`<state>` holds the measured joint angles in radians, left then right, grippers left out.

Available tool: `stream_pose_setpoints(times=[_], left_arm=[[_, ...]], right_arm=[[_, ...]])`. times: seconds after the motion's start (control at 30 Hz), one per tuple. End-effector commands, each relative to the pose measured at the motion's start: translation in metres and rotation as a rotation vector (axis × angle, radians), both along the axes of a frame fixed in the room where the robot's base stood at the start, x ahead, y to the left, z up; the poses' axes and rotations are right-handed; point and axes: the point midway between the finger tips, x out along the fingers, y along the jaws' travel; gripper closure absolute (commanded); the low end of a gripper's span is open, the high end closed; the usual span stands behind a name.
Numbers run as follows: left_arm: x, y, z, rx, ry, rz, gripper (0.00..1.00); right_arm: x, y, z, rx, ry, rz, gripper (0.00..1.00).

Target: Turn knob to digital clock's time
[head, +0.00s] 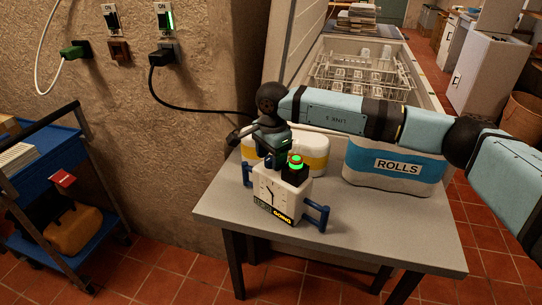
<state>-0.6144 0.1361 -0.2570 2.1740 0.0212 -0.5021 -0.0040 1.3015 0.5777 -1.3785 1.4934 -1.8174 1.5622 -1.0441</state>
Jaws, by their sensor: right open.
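A white box-shaped clock device (280,193) stands upright on a grey table. Its front has a dial with dark hands. A dark strip (273,212) along the bottom of the front holds small green digits and yellow lettering; the digits are too small to read. A blue handle sticks out on each side. A black button housing with a glowing green ring and red top (295,161) sits on top at the right. My right gripper (279,168) points down at the top of the device and is open. The knob is not clearly visible. My left gripper is out of view.
A white and blue ROLLS container (393,167) and yellow-banded white containers (313,152) stand behind on the grey table (375,220). A dish rack (362,79) is beyond. A black cable runs from the wall plug (162,56). A blue cart (55,150) stands left. The table's front right is clear.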

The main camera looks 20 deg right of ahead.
Motion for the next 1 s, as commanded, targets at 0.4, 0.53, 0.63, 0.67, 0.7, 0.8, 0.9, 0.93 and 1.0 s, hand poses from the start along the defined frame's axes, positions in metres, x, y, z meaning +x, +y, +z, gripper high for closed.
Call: stream_pose_setpoints(times=[0.4,0.53,0.63,0.67,0.7,0.8,0.9,0.93,1.0], left_arm=[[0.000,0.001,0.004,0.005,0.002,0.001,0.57],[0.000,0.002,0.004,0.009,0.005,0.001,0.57],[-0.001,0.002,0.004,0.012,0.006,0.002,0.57],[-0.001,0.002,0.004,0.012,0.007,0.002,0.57],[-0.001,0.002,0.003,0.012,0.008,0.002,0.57],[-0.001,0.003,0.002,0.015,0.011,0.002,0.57],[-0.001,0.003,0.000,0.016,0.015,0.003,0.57],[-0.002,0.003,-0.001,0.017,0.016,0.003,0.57],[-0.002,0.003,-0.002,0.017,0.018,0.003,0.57]], right_arm=[[-0.001,-0.001,0.056,0.001,-0.004,-0.001,0.42],[-0.003,-0.001,0.086,0.000,-0.004,0.000,0.42],[-0.003,-0.001,0.106,0.001,-0.003,0.000,0.42],[-0.003,-0.002,0.111,0.000,-0.003,0.000,0.42],[-0.004,-0.002,0.117,0.000,-0.002,0.000,0.42],[-0.004,-0.002,0.129,0.000,-0.001,0.000,0.42],[-0.005,-0.002,0.136,0.000,-0.001,0.000,0.42],[-0.005,-0.002,0.137,-0.001,0.000,0.000,0.42],[-0.005,-0.002,0.138,0.000,0.000,0.000,0.42]])
